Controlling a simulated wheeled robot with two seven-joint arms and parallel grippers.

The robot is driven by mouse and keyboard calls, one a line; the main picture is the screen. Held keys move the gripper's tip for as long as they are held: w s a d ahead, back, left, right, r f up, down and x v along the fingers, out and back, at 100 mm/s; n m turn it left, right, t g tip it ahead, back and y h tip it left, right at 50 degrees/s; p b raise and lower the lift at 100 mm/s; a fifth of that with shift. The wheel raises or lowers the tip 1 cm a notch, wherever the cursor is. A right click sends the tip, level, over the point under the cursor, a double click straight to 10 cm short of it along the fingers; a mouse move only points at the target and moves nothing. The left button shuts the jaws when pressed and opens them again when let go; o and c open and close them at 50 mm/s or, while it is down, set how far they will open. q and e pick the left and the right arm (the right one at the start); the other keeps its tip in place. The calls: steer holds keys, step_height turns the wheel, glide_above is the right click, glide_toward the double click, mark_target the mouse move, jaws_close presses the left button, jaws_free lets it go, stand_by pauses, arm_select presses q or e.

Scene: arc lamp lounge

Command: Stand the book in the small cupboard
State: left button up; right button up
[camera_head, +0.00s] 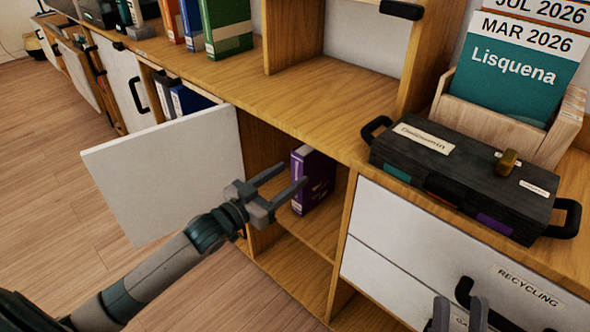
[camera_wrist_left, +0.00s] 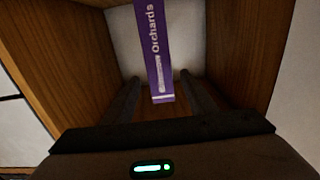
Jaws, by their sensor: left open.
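A purple book (camera_head: 318,182) stands upright on the shelf inside the open small cupboard (camera_head: 270,150). Its purple spine (camera_wrist_left: 155,45), lettered "Orchards", faces out in the left wrist view. My left gripper (camera_head: 294,175) is open at the cupboard's mouth, its fingers pointing in toward the book. In the left wrist view the two fingers (camera_wrist_left: 160,92) lie on either side of the spine's lower end, with gaps; I cannot tell whether they reach past its front. My right gripper (camera_head: 458,312) shows only its fingertips at the bottom edge, apart and empty.
The white cupboard door (camera_head: 170,170) stands wide open to the left of my left gripper. A dark toolbox (camera_head: 465,175) and a wooden holder (camera_head: 500,125) with cards sit on the top at right. White drawers (camera_head: 400,250) are below. Upright binders (camera_head: 225,25) stand at upper left.

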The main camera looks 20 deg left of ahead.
arm_select(q)
steer(key=shift+s+a, duration=0.15)
steer(key=shift+s, duration=0.15)
stand_by(0.4)
steer(key=s+d+r+m+t+h, duration=0.2)
steer(key=s+d+h, duration=0.2)
steer(key=s+d, duration=0.95)
steer(key=s+d+r+n+t, duration=0.1)
steer(key=s+d+r+t, duration=0.1)
steer(key=s+r, duration=0.3)
steer(key=s+d+r+n+t+y, duration=0.1)
steer(key=s+r+t, duration=0.3)
steer(key=s, duration=0.5)
steer(key=shift+s+d+r+n, duration=0.25)
steer(key=shift+d+r+n, duration=0.25)
steer(key=shift+r, duration=0.35)
steer(key=shift+c, duration=0.2)
